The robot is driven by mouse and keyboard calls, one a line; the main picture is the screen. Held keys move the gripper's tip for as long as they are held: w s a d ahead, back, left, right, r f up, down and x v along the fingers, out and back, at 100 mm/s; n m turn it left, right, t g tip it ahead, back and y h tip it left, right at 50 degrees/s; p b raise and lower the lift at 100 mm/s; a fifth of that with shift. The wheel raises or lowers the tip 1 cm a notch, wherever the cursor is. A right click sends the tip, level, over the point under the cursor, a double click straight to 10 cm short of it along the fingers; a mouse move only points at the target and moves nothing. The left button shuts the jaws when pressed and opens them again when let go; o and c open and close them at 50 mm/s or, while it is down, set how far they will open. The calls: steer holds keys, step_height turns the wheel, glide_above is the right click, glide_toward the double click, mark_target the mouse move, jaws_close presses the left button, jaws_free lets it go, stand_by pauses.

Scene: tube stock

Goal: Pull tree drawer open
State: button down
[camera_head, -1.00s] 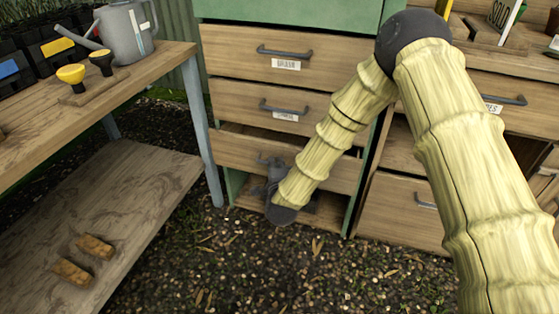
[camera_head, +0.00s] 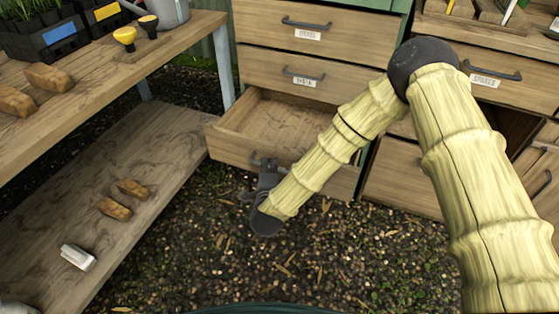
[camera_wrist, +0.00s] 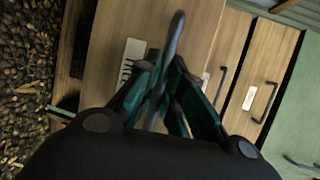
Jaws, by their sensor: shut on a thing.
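The lowest drawer (camera_head: 228,145) of the cabinet is pulled well out, and its bare wooden inside shows in the head view. My gripper (camera_head: 267,166) is at the front of this drawer, shut on its dark bar handle (camera_head: 285,169). In the wrist view my gripper (camera_wrist: 165,90) has its fingers closed around the handle (camera_wrist: 174,45), which runs away from the camera. A white label (camera_wrist: 131,65) is on the drawer front beside the fingers; its lettering is not fully readable. My arm hides the right part of the drawer front.
Two shut drawers with handles (camera_head: 306,24) sit above the open one. A wooden bench (camera_head: 190,40) with a lower shelf stands close on the left. Gravel ground (camera_head: 310,250) in front is free. More drawers (camera_head: 400,175) stand on the right.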

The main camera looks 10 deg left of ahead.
stand_by(0.3)
steer(key=c, duration=1.5)
jaws_free()
steer(key=shift+s, duration=0.1)
steer(key=v, duration=1.1)
steer(key=shift+s+r, duration=0.1)
steer(key=shift+s, duration=0.3)
